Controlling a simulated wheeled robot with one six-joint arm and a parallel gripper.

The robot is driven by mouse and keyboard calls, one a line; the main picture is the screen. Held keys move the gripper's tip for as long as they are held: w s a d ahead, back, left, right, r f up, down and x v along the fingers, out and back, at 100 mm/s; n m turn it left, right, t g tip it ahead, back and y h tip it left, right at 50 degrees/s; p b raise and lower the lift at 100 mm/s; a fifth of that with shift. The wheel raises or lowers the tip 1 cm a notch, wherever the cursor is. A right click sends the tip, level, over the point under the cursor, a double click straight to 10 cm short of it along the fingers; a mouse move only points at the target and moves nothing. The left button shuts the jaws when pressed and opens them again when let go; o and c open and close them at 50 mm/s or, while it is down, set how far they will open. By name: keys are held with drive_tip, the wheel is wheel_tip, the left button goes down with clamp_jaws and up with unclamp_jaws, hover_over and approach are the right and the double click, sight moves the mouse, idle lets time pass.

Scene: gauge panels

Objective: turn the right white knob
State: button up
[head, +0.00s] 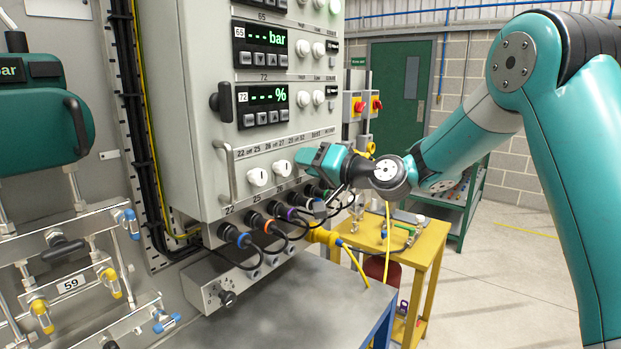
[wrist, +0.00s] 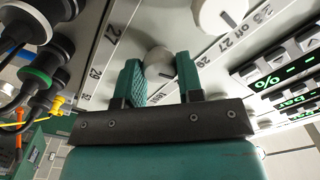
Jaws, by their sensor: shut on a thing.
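My gripper (head: 306,158) is at the lower front of the grey cabinet, to the right of two white knobs. In the wrist view my gripper's green fingers (wrist: 159,72) are on either side of a white knob (wrist: 157,58), shut on it. In the head view my gripper hides this knob. The other white knobs, a left one (head: 258,177) and a middle one (head: 282,168), stand free on the panel. One free white knob (wrist: 220,14) shows large at the top of the wrist view, with a dark mark on its face.
Black cable plugs with coloured rings (head: 233,235) sit just below the knobs. A metal handle (head: 229,172) stands out left of them. Displays (head: 262,95) are above. A yellow table (head: 430,255) stands right of the cabinet, with open floor beyond.

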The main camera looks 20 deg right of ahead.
drive_tip(key=n+b, duration=0.2)
drive_tip(key=b, duration=0.2)
drive_tip(key=n+b, duration=0.2)
drive_tip(key=b, duration=0.1)
drive_tip(key=shift+f+b, duration=0.35)
drive_tip(key=n+b, duration=0.2)
drive_tip(key=b, duration=0.1)
drive_tip(key=shift+r, duration=0.2)
drive_tip(key=shift+r+n+b, duration=0.1)
drive_tip(key=shift+n+b, duration=0.2)
drive_tip(key=shift+b, duration=0.2)
drive_tip(key=shift+r, duration=0.1)
drive_tip(key=o, duration=0.9)
